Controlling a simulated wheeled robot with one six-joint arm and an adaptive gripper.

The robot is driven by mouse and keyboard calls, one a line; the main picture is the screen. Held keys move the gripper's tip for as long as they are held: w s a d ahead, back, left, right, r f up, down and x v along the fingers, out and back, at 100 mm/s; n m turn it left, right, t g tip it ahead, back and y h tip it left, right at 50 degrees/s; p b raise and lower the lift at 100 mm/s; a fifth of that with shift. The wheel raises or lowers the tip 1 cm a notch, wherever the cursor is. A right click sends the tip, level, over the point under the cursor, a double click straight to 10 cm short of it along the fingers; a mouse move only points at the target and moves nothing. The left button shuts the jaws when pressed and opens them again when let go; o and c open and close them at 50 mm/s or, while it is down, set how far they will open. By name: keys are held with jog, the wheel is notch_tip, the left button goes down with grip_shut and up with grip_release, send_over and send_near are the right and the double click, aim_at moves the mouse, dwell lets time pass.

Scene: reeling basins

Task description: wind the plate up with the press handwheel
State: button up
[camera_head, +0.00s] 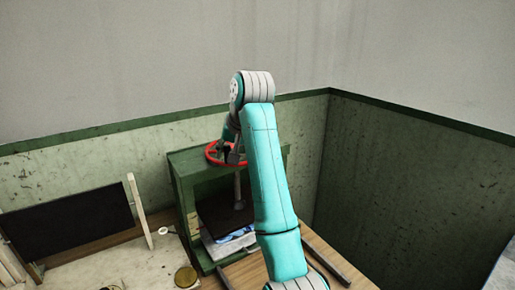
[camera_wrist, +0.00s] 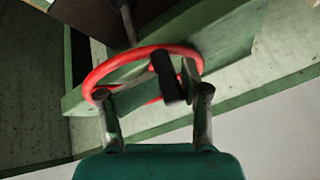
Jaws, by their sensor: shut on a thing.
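The red press handwheel (camera_head: 213,158) sits on top of the green press frame (camera_head: 183,190), partly hidden by my arm. In the wrist view the handwheel (camera_wrist: 97,77) shows as a red ring with a black handle (camera_wrist: 165,75) standing from it. My gripper (camera_wrist: 147,82) is at the wheel, one finger on each side of the black handle, shut on the handwheel; the exact contact is hard to see. It also shows in the head view (camera_head: 233,152). The screw (camera_head: 238,190) runs down to the dark plate (camera_head: 215,213) inside the frame, above a blue and white stack (camera_head: 228,245).
A pale bench (camera_head: 110,265) to the left holds a black panel (camera_head: 68,223), an upright pale board (camera_head: 138,210) and a round brass-coloured jar (camera_head: 186,277). Green and grey walls meet close behind the press at the right.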

jog(key=shift+d+f+n, duration=0.1)
jog(key=shift+d+n, duration=0.8)
jog(key=d+n, duration=0.1)
jog(key=w+d+n, duration=0.1)
jog(key=shift+d+n, duration=0.15)
jog(key=shift+n, duration=0.15)
jog(key=d+n, duration=0.1)
jog(key=w+d+n, duration=0.1)
jog(key=shift+n, duration=0.3)
jog(key=shift+w+d+n, duration=0.6)
jog(key=shift+w+n, duration=0.1)
jog(key=shift+n, duration=0.4)
notch_tip(320, 180, up, 8)
